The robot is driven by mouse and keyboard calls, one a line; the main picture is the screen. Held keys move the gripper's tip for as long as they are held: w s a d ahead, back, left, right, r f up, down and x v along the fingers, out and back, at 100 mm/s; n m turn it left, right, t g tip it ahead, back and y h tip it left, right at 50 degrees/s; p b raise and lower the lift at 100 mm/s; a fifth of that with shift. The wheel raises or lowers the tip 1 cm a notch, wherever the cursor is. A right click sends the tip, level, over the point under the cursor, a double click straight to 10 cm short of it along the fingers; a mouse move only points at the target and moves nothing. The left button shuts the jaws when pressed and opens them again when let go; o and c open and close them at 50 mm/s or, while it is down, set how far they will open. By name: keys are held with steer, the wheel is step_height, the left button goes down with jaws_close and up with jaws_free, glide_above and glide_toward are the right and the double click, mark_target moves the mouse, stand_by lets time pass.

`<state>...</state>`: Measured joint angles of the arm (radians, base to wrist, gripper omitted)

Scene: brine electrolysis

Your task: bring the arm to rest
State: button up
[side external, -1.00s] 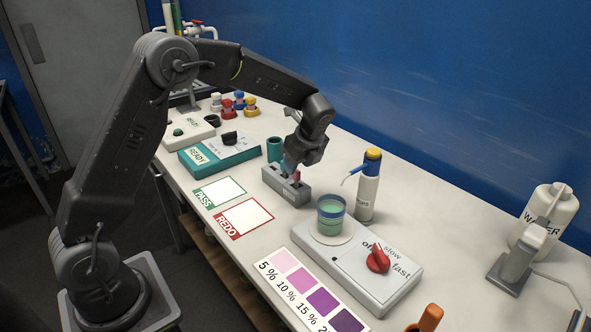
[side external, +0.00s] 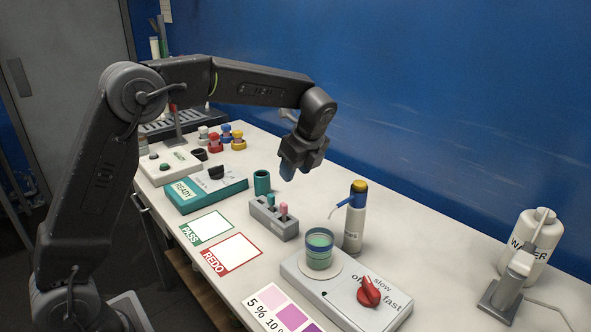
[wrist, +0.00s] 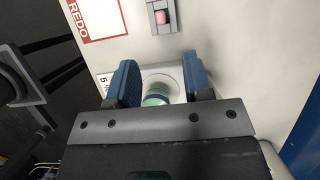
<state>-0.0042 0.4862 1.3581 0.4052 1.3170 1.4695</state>
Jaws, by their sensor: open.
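My gripper (side external: 287,174) hangs in the air above the bench in the side view, over the area behind the grey holder. In the wrist view its two blue fingers (wrist: 160,84) stand apart with nothing held between them. The grey holder (side external: 274,218) stands on the bench below, with a teal-topped and a pink-topped piece upright in it. The pink top (wrist: 160,17) also shows in the wrist view. The beaker of green liquid (side external: 319,250) stands on the stirrer and shows beyond the fingers in the wrist view, well below them.
The stirrer (side external: 345,290) has a red knob. A dispenser bottle (side external: 355,215) with a yellow cap stands behind the beaker. The teal READY box (side external: 205,190), a teal cup (side external: 262,182) and PASS and REDO cards (side external: 232,252) lie to the left. A blue wall (side external: 440,110) bounds the back.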

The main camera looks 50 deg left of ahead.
steer(key=s+d+r+n+t+h, duration=0.2)
steer(key=s+d+r+n, duration=0.15)
steer(key=s+n, duration=0.45)
steer(key=s+d+r+n+t+h, duration=0.15)
steer(key=s+r+n, duration=0.25)
steer(key=s, duration=0.7)
steer(key=s+d+f+n+t, duration=0.2)
steer(key=s+n, duration=0.4)
steer(key=s, duration=0.3)
steer(key=shift+f+h, duration=0.45)
steer(key=shift+f, duration=0.35)
